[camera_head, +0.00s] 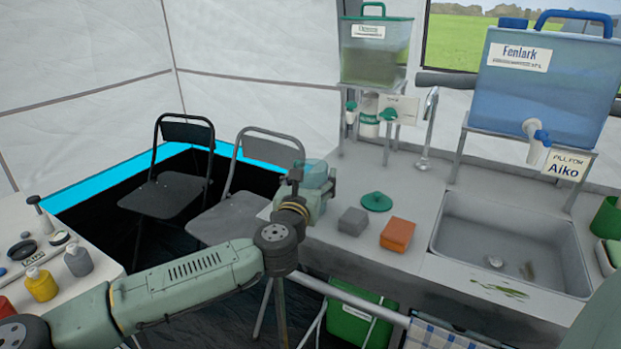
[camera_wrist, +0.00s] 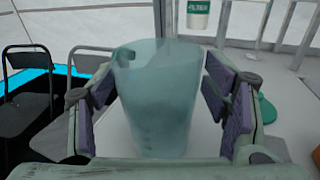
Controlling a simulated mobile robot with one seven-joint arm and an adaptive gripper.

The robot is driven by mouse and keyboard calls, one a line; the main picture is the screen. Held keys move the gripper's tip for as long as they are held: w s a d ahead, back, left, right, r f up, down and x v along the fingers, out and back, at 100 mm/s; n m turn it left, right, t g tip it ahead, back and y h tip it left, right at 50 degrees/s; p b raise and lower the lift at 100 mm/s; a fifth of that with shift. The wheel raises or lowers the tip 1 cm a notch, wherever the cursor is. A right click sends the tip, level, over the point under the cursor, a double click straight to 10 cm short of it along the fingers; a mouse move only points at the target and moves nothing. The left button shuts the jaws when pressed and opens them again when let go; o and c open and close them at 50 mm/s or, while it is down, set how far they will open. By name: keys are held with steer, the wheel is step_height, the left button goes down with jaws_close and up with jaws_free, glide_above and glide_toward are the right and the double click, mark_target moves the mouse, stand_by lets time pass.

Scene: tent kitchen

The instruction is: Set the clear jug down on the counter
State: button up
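The clear jug (camera_wrist: 155,100) is bluish and see-through, looks empty, and stands upright between the two fingers of my gripper (camera_wrist: 159,90) in the wrist view. The purple pads lie close along both its sides, and my gripper appears shut on it. In the head view the jug (camera_head: 316,171) shows just above my gripper (camera_head: 308,190), at the left end of the grey counter (camera_head: 345,265). My gripper hides its lower part there. I cannot tell whether its base touches the counter.
A green lid (camera_head: 376,202), a grey block (camera_head: 352,221) and an orange sponge (camera_head: 397,234) lie right of the jug. A sink (camera_head: 500,240) is further right. Dispensers, green (camera_head: 375,55) and blue (camera_head: 545,85), stand behind. Folding chairs (camera_head: 170,190) are at left.

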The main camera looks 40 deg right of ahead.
steer(key=shift+o, duration=0.7)
steer(key=shift+r, duration=0.1)
